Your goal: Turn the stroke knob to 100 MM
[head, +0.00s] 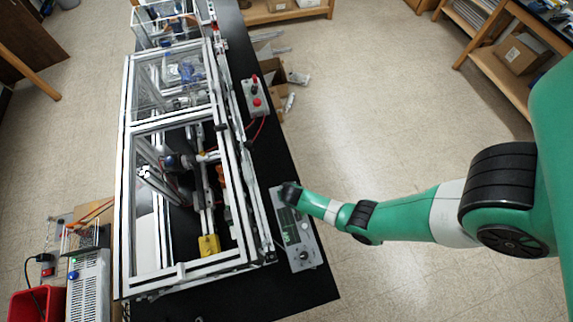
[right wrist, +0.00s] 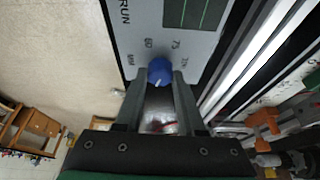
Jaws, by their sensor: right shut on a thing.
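The stroke knob is a blue round knob (right wrist: 160,71) with a white pointer mark, on the grey control panel (right wrist: 135,22). In the right wrist view its pointer mark faces down, toward my gripper's palm. Small labels surround it; one reads 75, and the others are too small to read surely. My right gripper (right wrist: 159,76) is shut on the knob, one finger on each side. In the head view my right gripper (head: 289,193) covers the far end of the control panel (head: 310,260), hiding the knob. My left gripper is not in view.
The panel has a green display (head: 289,226) and a dark round control (head: 304,256) on its near part. The aluminium extrusion frame (head: 245,185) stands just left of the panel. A box with red buttons (head: 255,96) sits further back. Open floor lies to the right.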

